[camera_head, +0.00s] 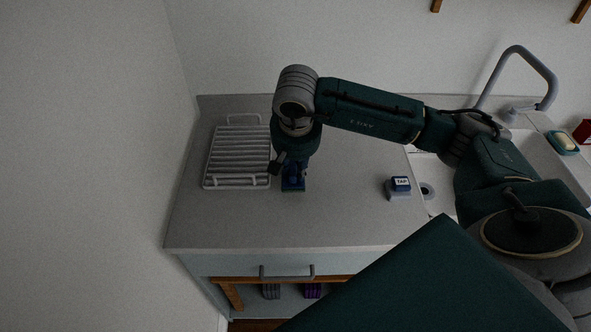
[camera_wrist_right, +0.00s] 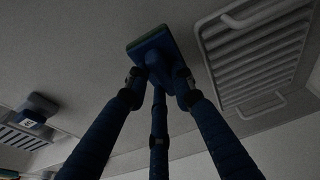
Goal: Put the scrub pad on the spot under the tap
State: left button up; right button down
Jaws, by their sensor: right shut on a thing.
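The scrub pad (camera_wrist_right: 146,40) is a blue block with a green edge. In the right wrist view it is between the fingertips of my right gripper (camera_wrist_right: 158,70), which is shut on it. In the head view my right gripper (camera_head: 292,170) points down over the counter, just right of the drying rack, with the blue pad (camera_head: 293,186) at its tips. I cannot tell whether the pad touches the counter. The tap (camera_head: 550,88) curves over the sink at the right. My left gripper is out of view.
A white wire drying rack (camera_head: 238,158) lies at the counter's left. The sink (camera_head: 436,172) is partly hidden by my right arm. The counter (camera_head: 330,215) is clear between rack and stand.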

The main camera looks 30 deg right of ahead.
jog(key=shift+s+x, duration=0.2)
jog(key=shift+x, duration=0.85)
jog(key=shift+a+f, duration=0.1)
jog(key=shift+f, duration=0.2)
jog(key=c, duration=1.8)
grip_release()
jog(key=o, duration=0.3)
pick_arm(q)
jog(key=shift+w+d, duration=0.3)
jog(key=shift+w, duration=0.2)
